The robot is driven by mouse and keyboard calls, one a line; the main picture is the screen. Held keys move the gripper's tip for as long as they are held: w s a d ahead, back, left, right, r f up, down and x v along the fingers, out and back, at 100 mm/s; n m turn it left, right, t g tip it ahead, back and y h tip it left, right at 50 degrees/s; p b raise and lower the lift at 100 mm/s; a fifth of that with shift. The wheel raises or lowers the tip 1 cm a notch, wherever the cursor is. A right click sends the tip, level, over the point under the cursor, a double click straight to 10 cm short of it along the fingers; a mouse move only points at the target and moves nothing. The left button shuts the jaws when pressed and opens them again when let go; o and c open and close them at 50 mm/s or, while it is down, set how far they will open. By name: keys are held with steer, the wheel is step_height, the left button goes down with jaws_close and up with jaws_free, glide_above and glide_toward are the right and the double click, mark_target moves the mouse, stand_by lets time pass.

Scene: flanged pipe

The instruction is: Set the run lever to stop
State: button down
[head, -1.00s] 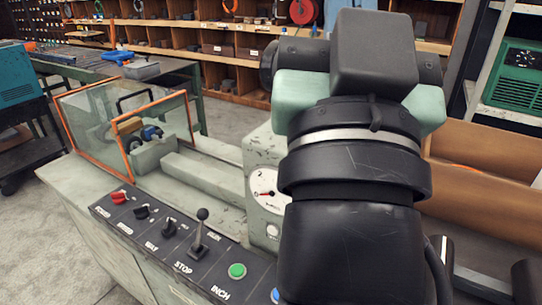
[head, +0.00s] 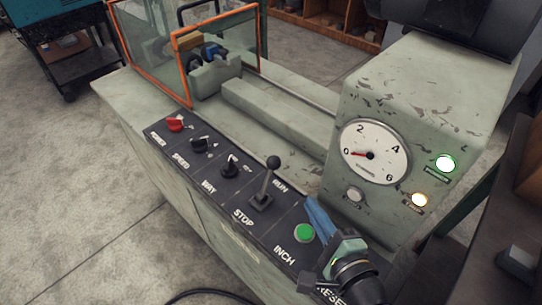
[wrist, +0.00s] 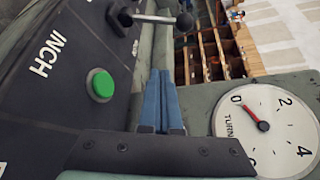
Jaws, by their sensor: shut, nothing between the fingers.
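The run lever (head: 267,180) is a dark stick with a round black knob, standing on the control panel between the RUN and STOP labels. Its knob is up and to the right of its base, on the RUN side. In the wrist view the lever (wrist: 155,19) lies across the top, its knob to the right. My gripper (head: 311,203) has blue fingers pressed together with nothing between them. It is to the right of the lever and apart from it, beside the green INCH button. In the wrist view the fingertips (wrist: 161,74) point up toward the lever.
The green INCH button (head: 304,233) is close left of my fingers. A headstock with a dial gauge (head: 375,152), a lit green lamp (head: 445,163) and a lit amber lamp (head: 419,200) stands right. Black knobs and a red switch (head: 175,124) line the panel. A clear orange-framed guard (head: 163,60) stands behind.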

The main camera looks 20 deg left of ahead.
mark_target(267, 179)
steer(key=shift+w+a, duration=0.15)
steer(key=shift+r, duration=0.1)
steer(key=x, duration=1)
steer(key=shift+b, duration=0.35)
steer(key=s, duration=0.1)
steer(key=s+a+r+p, duration=0.1)
steer(key=s, duration=0.1)
steer(key=shift+a+r, duration=0.15)
steer(key=shift+r, duration=0.15)
steer(key=shift+s+a, duration=0.1)
steer(key=shift+a, duration=0.05)
